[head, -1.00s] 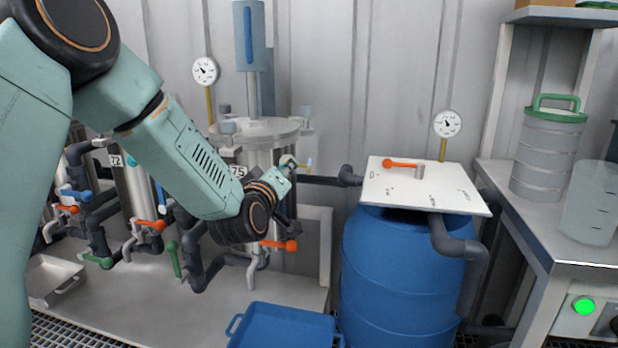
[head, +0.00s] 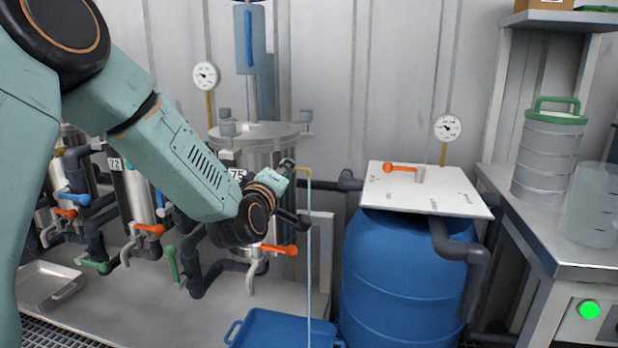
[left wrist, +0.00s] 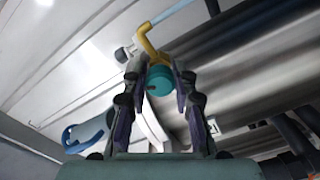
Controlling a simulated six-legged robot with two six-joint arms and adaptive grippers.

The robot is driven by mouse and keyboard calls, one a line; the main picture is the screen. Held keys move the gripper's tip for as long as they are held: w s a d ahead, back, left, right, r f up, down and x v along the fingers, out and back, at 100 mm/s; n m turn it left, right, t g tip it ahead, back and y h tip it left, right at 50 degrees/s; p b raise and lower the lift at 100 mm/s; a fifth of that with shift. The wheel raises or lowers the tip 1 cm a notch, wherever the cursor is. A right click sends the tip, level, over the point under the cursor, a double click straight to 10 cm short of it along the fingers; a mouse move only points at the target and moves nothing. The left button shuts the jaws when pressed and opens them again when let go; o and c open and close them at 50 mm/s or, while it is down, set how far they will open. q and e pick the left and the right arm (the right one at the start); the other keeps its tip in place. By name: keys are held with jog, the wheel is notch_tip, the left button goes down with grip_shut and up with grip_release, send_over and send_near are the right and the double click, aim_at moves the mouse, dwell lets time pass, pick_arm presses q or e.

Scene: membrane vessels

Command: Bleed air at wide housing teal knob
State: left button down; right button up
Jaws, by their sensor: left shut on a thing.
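The wide housing (head: 262,152) is a steel vessel labelled 75, with a bolted lid, at mid-left in the head view; my arm hides part of it. My left gripper (head: 299,192) is at its right side. In the left wrist view, the teal knob (left wrist: 159,82) sits between the fingers of my left gripper (left wrist: 160,88), which is shut on it. The brass spout (left wrist: 149,43) bends away just beyond the knob. It also shows in the head view (head: 303,170), with a thin pale-blue stream (head: 309,260) falling from it. My right gripper is out of view.
A blue tray (head: 262,318) lies on the floor below, near the stream. A blue barrel (head: 400,270) with a white lid board stands right of it. Narrower vessels with orange, blue and green valve handles crowd the left. A steel bench (head: 545,235) is at right.

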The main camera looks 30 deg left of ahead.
pick_arm(q)
jog(key=m+p, duration=0.2)
jog(key=m, duration=0.1)
jog(key=shift+r, duration=0.2)
jog(key=shift+f+m+p, duration=0.15)
jog(key=shift+m+p, duration=0.6)
jog(key=shift+m, duration=0.05)
jog(key=shift+m+p, duration=1)
jog(key=shift+m, duration=0.1)
jog(key=shift+m+p, duration=0.6)
jog(key=shift+m, duration=0.4)
jog(key=m+p, duration=0.2)
jog(key=shift+m+p, duration=0.3)
jog(key=shift+m, duration=0.1)
jog(key=shift+m+p, duration=0.4)
jog(key=shift+m, duration=0.3)
